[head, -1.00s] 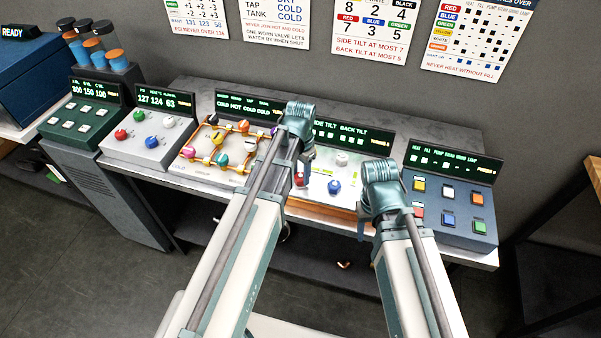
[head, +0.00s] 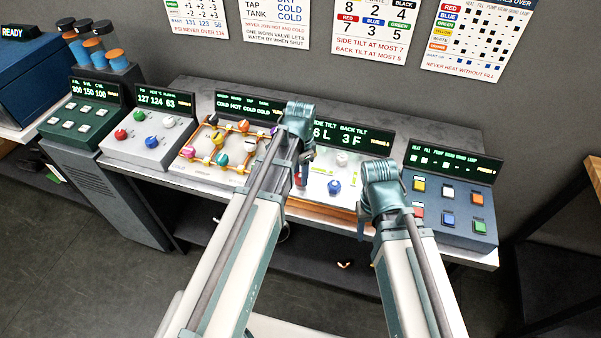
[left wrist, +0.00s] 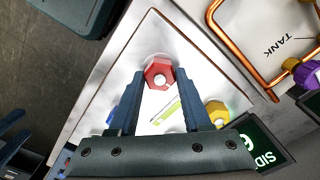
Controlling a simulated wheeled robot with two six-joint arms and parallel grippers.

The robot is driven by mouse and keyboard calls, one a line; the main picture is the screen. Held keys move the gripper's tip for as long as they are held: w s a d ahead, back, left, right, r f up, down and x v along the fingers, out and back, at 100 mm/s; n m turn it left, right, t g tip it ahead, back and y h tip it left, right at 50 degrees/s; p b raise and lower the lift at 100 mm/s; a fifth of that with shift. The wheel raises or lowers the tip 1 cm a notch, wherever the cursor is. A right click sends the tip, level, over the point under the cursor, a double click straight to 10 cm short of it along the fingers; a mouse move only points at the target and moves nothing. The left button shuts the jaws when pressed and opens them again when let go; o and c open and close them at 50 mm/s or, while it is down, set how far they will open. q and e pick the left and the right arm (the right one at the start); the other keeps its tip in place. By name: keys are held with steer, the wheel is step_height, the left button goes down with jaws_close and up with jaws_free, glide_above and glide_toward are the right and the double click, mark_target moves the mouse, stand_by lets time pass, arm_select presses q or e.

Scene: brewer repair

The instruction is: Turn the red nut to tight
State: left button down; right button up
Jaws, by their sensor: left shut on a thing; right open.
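The red nut (left wrist: 158,72) is a red hexagon with a pale round centre, on a white panel in the left wrist view. My left gripper (left wrist: 160,76) is shut on it, one finger on each side. In the head view the left gripper (head: 302,178) points down at the panel, and the red nut (head: 297,181) is partly hidden behind it. The display (head: 340,134) behind the panel reads 6 L and 3 F, with the left part covered by my arm. My right gripper (head: 363,222) is open and empty at the panel's right front, its fingertips mostly hidden.
A blue nut (head: 334,187) and a white nut (head: 342,160) are on the same panel. A yellow nut (left wrist: 216,112) shows in the left wrist view. To the left is a panel of copper pipes and coloured knobs (head: 219,141). To the right is a button panel (head: 450,208).

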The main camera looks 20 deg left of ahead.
arm_select(q)
steer(key=shift+c, duration=1.8)
jaws_free()
step_height(320, 180, up, 14)
steer(key=p, duration=1.3)
steer(key=shift+p, duration=0.4)
steer(key=shift+f, duration=0.15)
steer(key=s+d+f+n+y+b, duration=0.1)
steer(key=s+d+f+n+b, duration=0.4)
steer(key=s+d+f+b, duration=0.5)
steer(key=s+f+b, duration=0.3)
steer(key=s+b, duration=0.1)
steer(key=shift+s+d+f+n, duration=0.2)
steer(key=shift+s+f+n, duration=0.05)
steer(key=shift+f+n, duration=0.15)
